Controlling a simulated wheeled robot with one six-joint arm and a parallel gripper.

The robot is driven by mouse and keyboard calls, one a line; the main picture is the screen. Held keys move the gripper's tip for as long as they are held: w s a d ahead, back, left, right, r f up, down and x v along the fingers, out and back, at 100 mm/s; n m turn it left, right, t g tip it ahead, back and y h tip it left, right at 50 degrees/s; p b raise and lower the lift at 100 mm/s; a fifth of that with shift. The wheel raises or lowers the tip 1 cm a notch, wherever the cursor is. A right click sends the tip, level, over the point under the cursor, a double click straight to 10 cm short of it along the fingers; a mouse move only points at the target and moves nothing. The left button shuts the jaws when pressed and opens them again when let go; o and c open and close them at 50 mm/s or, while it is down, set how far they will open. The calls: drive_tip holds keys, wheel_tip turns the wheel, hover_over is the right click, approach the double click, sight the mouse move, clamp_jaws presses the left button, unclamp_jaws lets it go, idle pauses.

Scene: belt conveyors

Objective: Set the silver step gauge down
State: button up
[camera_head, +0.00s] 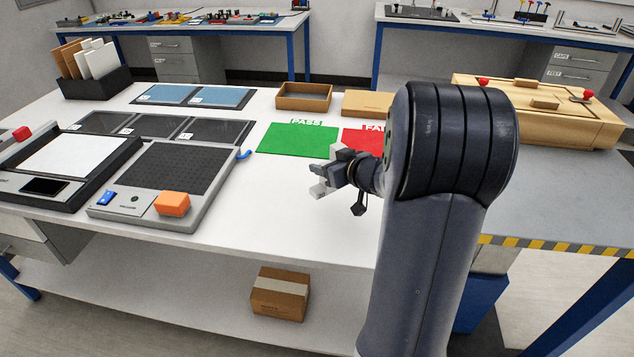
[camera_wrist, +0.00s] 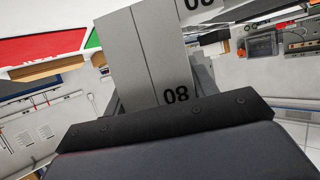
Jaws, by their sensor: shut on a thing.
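The silver step gauge (camera_wrist: 140,60) fills the middle of the wrist view. It is a grey stepped block with dark number marks that read upside down. My gripper (camera_head: 334,172) is shut on it and holds it above the white table, in front of the green PASS mat (camera_head: 296,139). The red FAIL mat (camera_head: 362,138) is partly hidden behind my arm. In the head view the gauge is small and hard to tell apart from the fingers. Its underside and any contact with the table cannot be made out.
A dark textured plate device (camera_head: 172,170) with an orange block (camera_head: 172,203) stands to the left. Several dark and blue mats lie behind it. A wooden tray (camera_head: 304,97) stands beyond the mats, and a wooden case (camera_head: 540,115) at the right. White tabletop in front is clear.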

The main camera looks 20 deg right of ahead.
drive_tip(key=shift+f+b, duration=1.05)
drive_tip(key=shift+f, duration=1.95)
drive_tip(key=shift+f, duration=0.15)
drive_tip(key=o, duration=1.2)
drive_tip(key=shift+s+d+r, duration=0.15)
drive_tip(key=shift+s+r, duration=0.1)
drive_tip(key=shift+r, duration=0.05)
drive_tip(key=p+v, duration=0.2)
drive_tip(key=v, duration=0.9)
drive_tip(key=shift+s+p, duration=0.25)
drive_tip(key=shift+p, duration=0.1)
